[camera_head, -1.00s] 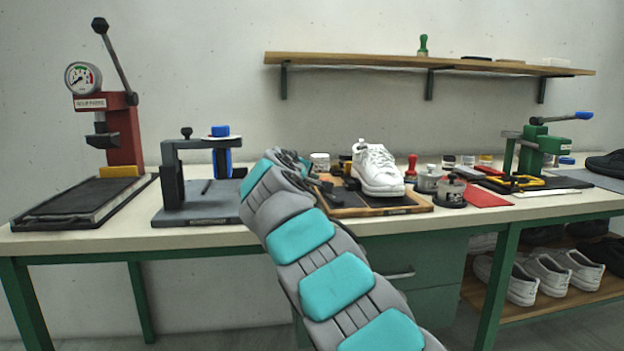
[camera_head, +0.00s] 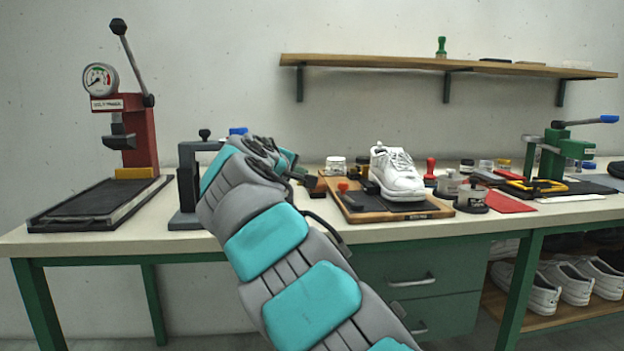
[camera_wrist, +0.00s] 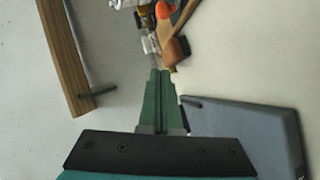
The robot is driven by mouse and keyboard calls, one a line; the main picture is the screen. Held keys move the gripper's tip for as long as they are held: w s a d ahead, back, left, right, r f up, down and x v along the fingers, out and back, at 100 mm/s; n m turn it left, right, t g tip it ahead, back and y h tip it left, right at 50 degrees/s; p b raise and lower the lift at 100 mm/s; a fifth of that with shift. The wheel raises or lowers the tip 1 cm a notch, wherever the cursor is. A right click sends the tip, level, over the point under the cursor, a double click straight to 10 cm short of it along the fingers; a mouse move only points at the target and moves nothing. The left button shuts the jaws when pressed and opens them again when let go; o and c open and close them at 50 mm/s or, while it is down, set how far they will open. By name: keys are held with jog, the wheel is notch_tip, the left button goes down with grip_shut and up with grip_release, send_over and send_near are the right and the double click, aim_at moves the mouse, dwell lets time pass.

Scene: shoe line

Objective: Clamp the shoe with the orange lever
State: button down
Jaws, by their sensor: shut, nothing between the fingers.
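A white sneaker (camera_head: 398,178) stands on a dark mat on a wooden board (camera_head: 440,211), toe toward the front right. A small orange-red knob (camera_head: 343,187) sits at the board's left side, apart from the toe; the same knob, which looks orange, shows at the top of the wrist view (camera_wrist: 165,9). A brown block (camera_wrist: 176,48) lies near it. My gripper (camera_wrist: 160,72) is shut and empty, its green fingertips short of the brown block and knob in the wrist view. In the head view my arm hides most of the gripper. How the lever acts on the shoe cannot be told.
A black stand with a blue part (camera_head: 187,180) is partly behind my arm. A red press with a gauge (camera_head: 130,135) stands left. Jars, a red-handled stamp (camera_head: 430,168) and a green lever press (camera_head: 555,155) stand right. A wooden shelf (camera_head: 380,64) hangs above.

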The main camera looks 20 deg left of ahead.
jog(key=shift+a+v, duration=0.15)
jog(key=shift+v, duration=0.55)
jog(key=shift+a+v, duration=0.15)
jog(key=shift+v, duration=0.5)
